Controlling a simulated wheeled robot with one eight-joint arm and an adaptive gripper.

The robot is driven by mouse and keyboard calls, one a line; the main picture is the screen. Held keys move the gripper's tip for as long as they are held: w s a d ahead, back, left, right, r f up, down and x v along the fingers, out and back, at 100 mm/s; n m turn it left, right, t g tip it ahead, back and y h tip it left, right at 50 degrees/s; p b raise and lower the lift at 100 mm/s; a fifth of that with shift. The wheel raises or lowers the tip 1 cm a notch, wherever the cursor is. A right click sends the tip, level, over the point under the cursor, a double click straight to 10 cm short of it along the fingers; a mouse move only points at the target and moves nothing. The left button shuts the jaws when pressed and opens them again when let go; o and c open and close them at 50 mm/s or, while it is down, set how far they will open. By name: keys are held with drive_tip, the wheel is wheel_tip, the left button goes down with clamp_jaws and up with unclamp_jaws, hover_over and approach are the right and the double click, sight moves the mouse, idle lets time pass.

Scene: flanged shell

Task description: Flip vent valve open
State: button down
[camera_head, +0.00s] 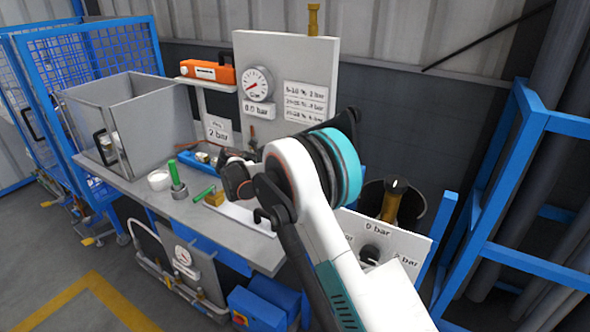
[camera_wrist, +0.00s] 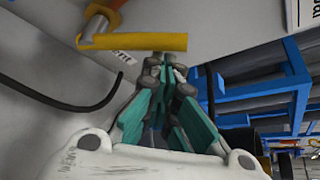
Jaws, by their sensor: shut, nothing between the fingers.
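A yellow lever (camera_wrist: 135,42) shows in the wrist view, lying roughly level across the picture, with a copper-coloured fitting (camera_wrist: 103,17) at its left end. I take it to be the vent valve's handle. My gripper (camera_wrist: 166,65) is shut and empty, and its tips are just below the lever's right end in that picture. I cannot tell whether they touch it. In the head view my arm covers much of this area and I cannot make out the fingertips or the yellow lever.
The grey panel (camera_head: 285,50) carries a round gauge (camera_head: 258,84) and signs. On the bench (camera_head: 140,187) stand an open grey box (camera_head: 160,120), green-topped items and a white cup (camera_head: 159,180). A blue rack (camera_head: 505,190) is at the right. A black cable (camera_wrist: 60,100) curves at the wrist view's left.

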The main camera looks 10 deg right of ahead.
drive_tip(key=shift+w+a+r+p, duration=0.3)
drive_tip(key=shift+w+a+r, duration=0.3)
drive_tip(key=shift+a+r, duration=0.15)
drive_tip(key=shift+w+a+r+p, duration=0.3)
drive_tip(key=shift+w+a+r, duration=0.3)
drive_tip(key=shift+a, duration=0.2)
drive_tip(key=shift+r, duration=0.1)
